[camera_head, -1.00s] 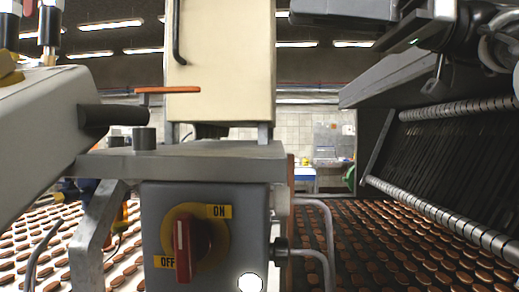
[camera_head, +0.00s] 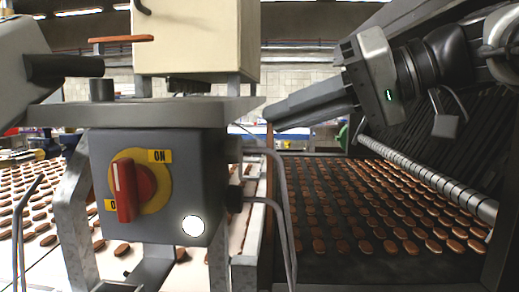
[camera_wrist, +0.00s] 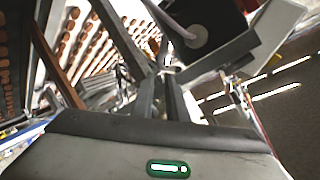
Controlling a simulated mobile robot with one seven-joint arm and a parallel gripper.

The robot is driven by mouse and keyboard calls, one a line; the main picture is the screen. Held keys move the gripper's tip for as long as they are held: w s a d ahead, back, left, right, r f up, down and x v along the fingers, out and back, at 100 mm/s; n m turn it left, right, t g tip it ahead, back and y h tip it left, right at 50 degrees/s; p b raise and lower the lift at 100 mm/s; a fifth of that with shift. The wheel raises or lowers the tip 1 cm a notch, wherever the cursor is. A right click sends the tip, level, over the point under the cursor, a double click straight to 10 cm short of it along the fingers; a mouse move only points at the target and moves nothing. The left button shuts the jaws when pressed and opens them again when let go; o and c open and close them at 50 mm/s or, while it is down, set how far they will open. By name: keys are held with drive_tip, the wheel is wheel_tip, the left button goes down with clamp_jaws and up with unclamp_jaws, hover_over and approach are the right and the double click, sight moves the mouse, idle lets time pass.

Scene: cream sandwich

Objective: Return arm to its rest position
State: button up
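My gripper (camera_head: 270,115) hangs at the right of the head view, with its long dark fingers reaching left from the grey hand. It is in the air in front of the conveyor, to the right of the switch box. In the wrist view two dark finger parts (camera_wrist: 160,95) stand close together with a narrow gap between them. I see nothing held, but the fingertips are not clear. The grey switch box (camera_head: 185,165) carries a red knob (camera_head: 125,190) with its handle nearly upright. It stands apart from my gripper.
A dark conveyor (camera_head: 330,270) with rows of brown biscuits lies below and right, with a metal roller (camera_head: 430,178) beyond. A light belt (camera_head: 75,268) with biscuits is at left. A metal shelf (camera_head: 150,112) and a cream cabinet (camera_head: 195,40) sit over the switch box. Curved rails (camera_head: 285,200) stand beside it.

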drive_tip(key=s+d+f+m+h, duration=0.2)
drive_tip(key=s+d+f+h, duration=0.15)
drive_tip(key=f, duration=0.75)
drive_tip(key=s+d+f+m+h, duration=0.1)
drive_tip(key=s+d+f+h, duration=0.3)
drive_tip(key=f, duration=0.7)
drive_tip(key=s+d+f+m+h, duration=0.2)
drive_tip(key=f+h, duration=0.3)
drive_tip(key=f, duration=0.6)
wheel_tip(320, 180, up, 18)
drive_tip(key=p, duration=1.8)
drive_tip(key=shift+d+r, duration=0.15)
drive_tip(key=shift+n, duration=0.3)
